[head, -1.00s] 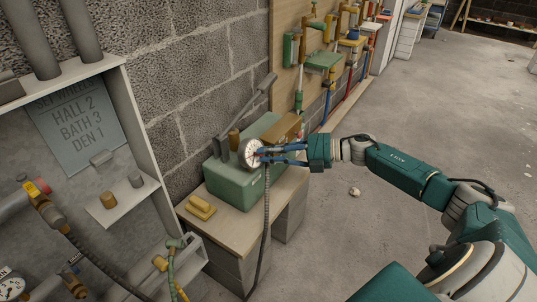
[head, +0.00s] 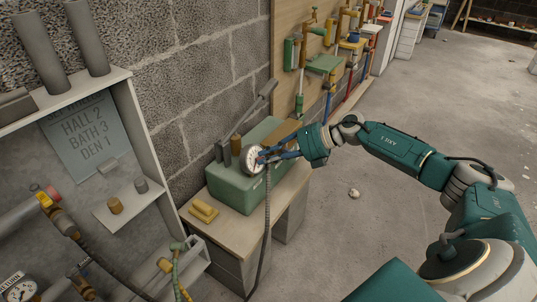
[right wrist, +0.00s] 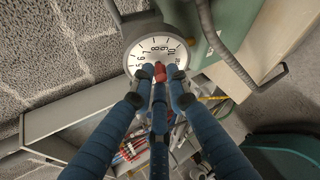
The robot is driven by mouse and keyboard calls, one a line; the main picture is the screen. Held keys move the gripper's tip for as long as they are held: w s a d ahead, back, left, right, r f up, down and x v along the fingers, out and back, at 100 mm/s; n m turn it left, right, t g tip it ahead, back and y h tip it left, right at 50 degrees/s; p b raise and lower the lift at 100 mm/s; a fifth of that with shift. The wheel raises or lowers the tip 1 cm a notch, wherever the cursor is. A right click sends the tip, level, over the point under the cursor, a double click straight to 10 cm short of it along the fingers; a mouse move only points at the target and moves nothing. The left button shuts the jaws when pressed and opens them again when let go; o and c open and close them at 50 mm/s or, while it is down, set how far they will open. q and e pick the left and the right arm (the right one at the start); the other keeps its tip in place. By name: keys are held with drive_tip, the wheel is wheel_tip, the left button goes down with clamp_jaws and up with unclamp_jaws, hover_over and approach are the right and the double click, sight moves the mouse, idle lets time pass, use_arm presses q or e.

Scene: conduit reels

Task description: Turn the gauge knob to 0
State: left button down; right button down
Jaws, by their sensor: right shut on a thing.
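The gauge (head: 251,159) is a round white dial in a grey rim on the front of a green box (head: 232,191). In the right wrist view its face (right wrist: 150,48) shows black numbers, with 6, 8 and 10 legible. A small red knob (right wrist: 160,72) sits at the dial's lower middle. My right gripper (head: 264,156) reaches the dial from the right; its blue fingers (right wrist: 160,80) are shut on the red knob and partly hide it and the lower dial. I cannot read the pointer's setting. My left gripper is not in view.
The green box stands on a bench (head: 228,233) against a block wall. A yellow block (head: 204,210) lies at its front left. A grey hose (head: 267,215) hangs down beside the gauge. A shelf unit (head: 150,160) stands left; the floor right is open.

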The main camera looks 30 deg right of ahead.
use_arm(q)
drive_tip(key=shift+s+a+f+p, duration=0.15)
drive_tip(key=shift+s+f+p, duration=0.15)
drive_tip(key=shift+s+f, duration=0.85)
use_arm(e)
drive_tip(key=shift+s+a+f+n, duration=0.3)
drive_tip(key=shift+f+n, duration=0.05)
drive_tip(key=shift+n, duration=0.35)
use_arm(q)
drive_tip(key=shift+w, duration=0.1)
use_arm(e)
drive_tip(key=c, duration=1.8)
unclamp_jaws()
drive_tip(key=shift+o, duration=0.3)
drive_tip(key=shift+d+r+h, duration=0.1)
drive_tip(key=shift+h, duration=0.2)
drive_tip(key=shift+w+r, duration=0.1)
drive_tip(key=shift+w, duration=0.05)
drive_tip(key=v, duration=1.2)
